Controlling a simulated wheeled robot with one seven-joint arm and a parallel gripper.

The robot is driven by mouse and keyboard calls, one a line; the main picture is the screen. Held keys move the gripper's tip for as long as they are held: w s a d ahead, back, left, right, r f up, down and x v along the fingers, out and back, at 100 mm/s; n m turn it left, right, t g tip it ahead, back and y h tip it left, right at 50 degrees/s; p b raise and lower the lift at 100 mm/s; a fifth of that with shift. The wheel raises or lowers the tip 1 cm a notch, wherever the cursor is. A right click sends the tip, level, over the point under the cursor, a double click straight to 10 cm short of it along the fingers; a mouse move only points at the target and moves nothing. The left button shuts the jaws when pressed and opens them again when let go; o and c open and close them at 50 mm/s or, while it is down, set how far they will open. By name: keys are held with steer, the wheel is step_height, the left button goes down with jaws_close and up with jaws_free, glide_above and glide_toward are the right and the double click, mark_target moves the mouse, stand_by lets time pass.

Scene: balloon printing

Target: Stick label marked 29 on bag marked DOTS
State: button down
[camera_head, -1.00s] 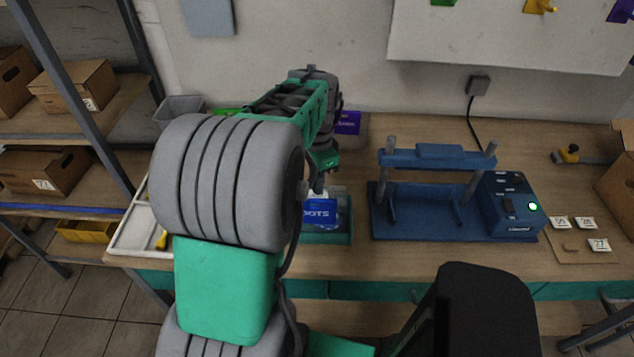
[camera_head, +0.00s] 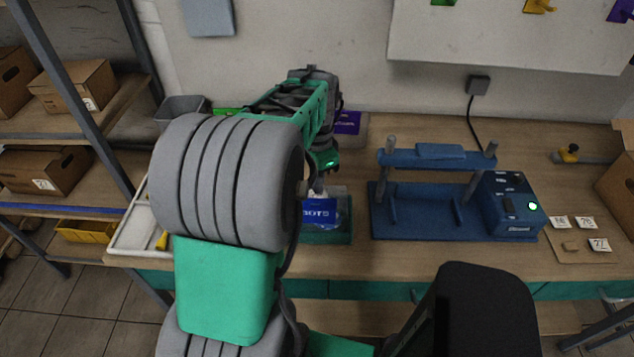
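The clear bag (camera_head: 341,217) with a blue panel, whose white print reads about as DOTS, stands in a teal tray (camera_head: 326,238) on the table. My gripper (camera_head: 318,187) is just above the bag's top, pointing down. Its fingers are small and dark, partly hidden by my arm, so I cannot tell whether they are open, touch the bag or hold a label. White number labels (camera_head: 600,245) lie on a brown board at the right; their numbers are too blurred to read surely. One spot on the board (camera_head: 570,246) shows no white label. I cannot pick out a label marked 29.
A blue press (camera_head: 436,158) with a control box and green light (camera_head: 533,206) stands right of the bag. A purple bag (camera_head: 347,122) is behind my arm. A white tray (camera_head: 130,232) is at the left. Bare table (camera_head: 400,262) lies in front of the press.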

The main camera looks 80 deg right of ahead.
steer(key=shift+f+b, duration=0.5)
steer(key=shift+f, duration=0.5)
stand_by(1.5)
steer(key=shift+r, duration=0.1)
steer(key=shift+r+p, duration=2.55)
steer(key=shift+r, duration=0.95)
